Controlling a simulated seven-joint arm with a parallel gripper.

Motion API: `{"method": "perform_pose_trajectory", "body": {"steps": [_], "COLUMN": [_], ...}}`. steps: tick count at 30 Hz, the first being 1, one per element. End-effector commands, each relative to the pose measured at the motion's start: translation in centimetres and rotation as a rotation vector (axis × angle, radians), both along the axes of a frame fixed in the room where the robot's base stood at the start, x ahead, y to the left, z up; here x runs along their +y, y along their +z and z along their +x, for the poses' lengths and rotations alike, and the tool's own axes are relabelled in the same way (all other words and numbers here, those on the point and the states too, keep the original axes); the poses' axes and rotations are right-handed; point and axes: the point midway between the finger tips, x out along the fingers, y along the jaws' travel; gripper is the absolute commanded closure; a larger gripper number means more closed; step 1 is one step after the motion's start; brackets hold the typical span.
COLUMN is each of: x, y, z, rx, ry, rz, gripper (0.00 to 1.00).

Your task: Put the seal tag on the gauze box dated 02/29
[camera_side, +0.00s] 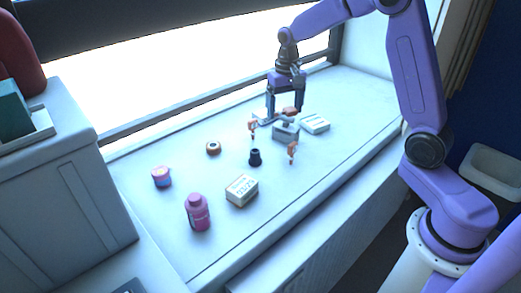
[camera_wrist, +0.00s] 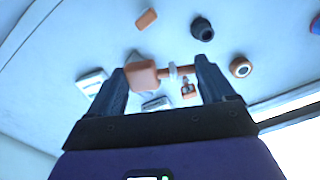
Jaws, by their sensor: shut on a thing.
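My gripper (camera_side: 284,112) is shut on an orange tag-like piece with a pale band, probably the seal tag (camera_wrist: 143,75). It spans the two fingers in the wrist view and is above the bench. In the side view a white box with dark printing (camera_side: 241,191) lies at the front middle, well away from my gripper; I cannot read its date surely. A second white box (camera_side: 316,123) lies right of my gripper, its date not readable. A grey block-like thing (camera_side: 285,133) is just below my gripper.
A dark cup (camera_side: 255,157), an orange ring-shaped roll (camera_side: 213,148), a small coloured pot (camera_side: 161,177) and a pink bottle (camera_side: 198,213) stand on the white bench (camera_side: 170,225). A raised cabinet (camera_side: 70,200) bounds the left. The bench's front right strip is clear.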

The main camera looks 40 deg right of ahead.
Motion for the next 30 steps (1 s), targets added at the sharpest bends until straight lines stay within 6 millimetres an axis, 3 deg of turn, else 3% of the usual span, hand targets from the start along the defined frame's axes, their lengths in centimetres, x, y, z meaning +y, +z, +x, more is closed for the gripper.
{"method": "perform_pose_trajectory", "body": {"steps": [4,24,30], "x": [-1.0,-0.9,-0.9], "y": [-0.3,-10.6,-11.9], "z": [1.8,1.5,1.6], "rx": [0.002,0.005,0.002], "ry": [-0.056,-0.052,-0.052], "rz": [-0.008,-0.008,-0.008], "gripper": [0.5,0.5,0.5]}}
